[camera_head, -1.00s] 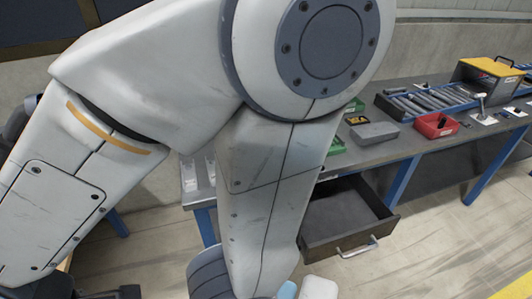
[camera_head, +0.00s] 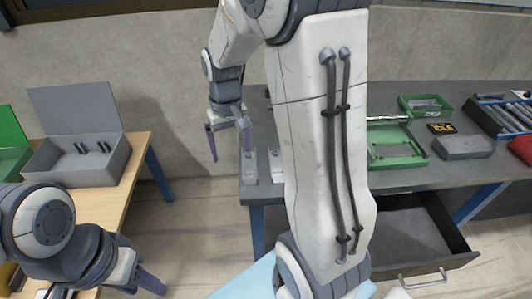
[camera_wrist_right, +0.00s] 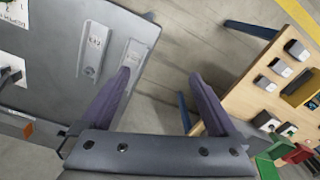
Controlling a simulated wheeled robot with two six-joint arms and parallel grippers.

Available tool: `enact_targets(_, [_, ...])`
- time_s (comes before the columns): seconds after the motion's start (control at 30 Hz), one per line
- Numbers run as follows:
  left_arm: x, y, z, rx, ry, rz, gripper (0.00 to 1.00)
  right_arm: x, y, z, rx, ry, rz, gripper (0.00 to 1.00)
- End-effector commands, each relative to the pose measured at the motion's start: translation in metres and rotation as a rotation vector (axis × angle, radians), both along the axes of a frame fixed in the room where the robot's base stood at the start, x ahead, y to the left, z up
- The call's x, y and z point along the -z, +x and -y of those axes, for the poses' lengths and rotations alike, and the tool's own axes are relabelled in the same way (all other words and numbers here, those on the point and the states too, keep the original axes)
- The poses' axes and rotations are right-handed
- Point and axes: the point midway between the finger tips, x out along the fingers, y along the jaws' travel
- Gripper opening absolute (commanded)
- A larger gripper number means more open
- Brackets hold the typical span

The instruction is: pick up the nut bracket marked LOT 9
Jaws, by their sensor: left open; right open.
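Two pale, flat brackets lie side by side at the left end of the grey workbench: the left one (camera_head: 249,178) and the right one (camera_head: 275,166), partly behind my right arm. In the right wrist view one bracket (camera_wrist_right: 93,50) lies clear of the fingers, and the other (camera_wrist_right: 136,52) lies partly behind a fingertip. Both bear small marks; I cannot read which is LOT 9. My right gripper (camera_head: 229,148) is open and empty, over the bench's left edge, one finger in line with a bracket. My left gripper (camera_head: 142,280) is open at the lower left, away from the brackets.
A wooden table (camera_head: 140,160) with an open grey box (camera_head: 80,165) stands at the left, with a floor gap before the bench. A green tray (camera_head: 398,160) and a grey block (camera_head: 462,147) are on the bench. An open drawer (camera_head: 425,245) juts out below.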

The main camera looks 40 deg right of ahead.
Motion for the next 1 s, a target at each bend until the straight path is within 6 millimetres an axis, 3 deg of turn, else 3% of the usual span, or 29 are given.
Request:
enact_targets(0.03, [-0.001,0.0,0.0,0.0,0.0,0.0,0.5,0.009,0.008,0.038,0.096,-0.003,-0.01,0.95])
enact_targets(0.1, [-0.001,0.0,0.0,0.0,0.0,0.0,0.5,0.019,0.012,0.079,0.191,-0.006,-0.015,0.95])
enact_targets(0.2, [-0.001,0.0,0.0,0.0,0.0,0.0,0.5,0.029,0.012,0.122,0.288,-0.01,-0.02,0.95])
enact_targets(0.3, [-0.002,0.0,0.0,0.0,0.0,0.0,0.5,0.037,0.009,0.147,0.344,-0.012,-0.023,0.95])
enact_targets(0.43, [-0.003,0.0,0.0,0.0,0.0,0.0,0.5,0.051,0.008,0.157,0.366,-0.012,-0.028,0.95])
enact_targets(0.6, [-0.005,0.0,0.0,0.0,0.0,0.0,0.5,0.077,0.008,0.155,0.364,-0.012,-0.027,0.95])
enact_targets(0.87, [-0.009,0.0,0.0,0.0,0.0,0.0,0.5,0.099,0.008,0.154,0.362,-0.013,-0.026,0.95])
enact_targets(1.0, [-0.016,0.0,0.0,0.0,0.0,0.0,0.5,0.119,0.005,0.152,0.362,-0.012,-0.029,0.95])
